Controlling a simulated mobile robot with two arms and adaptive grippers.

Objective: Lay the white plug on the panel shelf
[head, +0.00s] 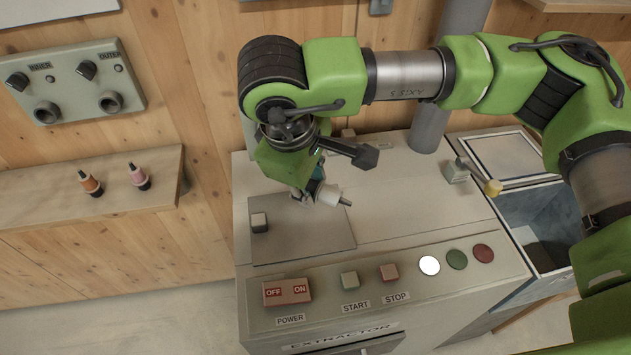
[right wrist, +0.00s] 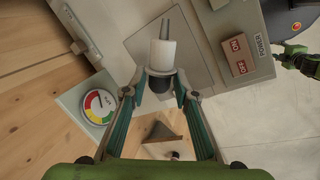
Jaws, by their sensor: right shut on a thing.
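The panel shelf (head: 60,222) is the wooden ledge at the left, below the panel with the INNER and OUTER knobs (head: 75,82). The right gripper is well to the right of the shelf.
An orange plug (head: 90,183) and a pink plug (head: 138,176) stand on the shelf; bare wood lies left of them. The extractor cabinet (head: 400,225) carries buttons and a small switch (head: 259,222). A gauge (right wrist: 98,106) shows in the right wrist view.

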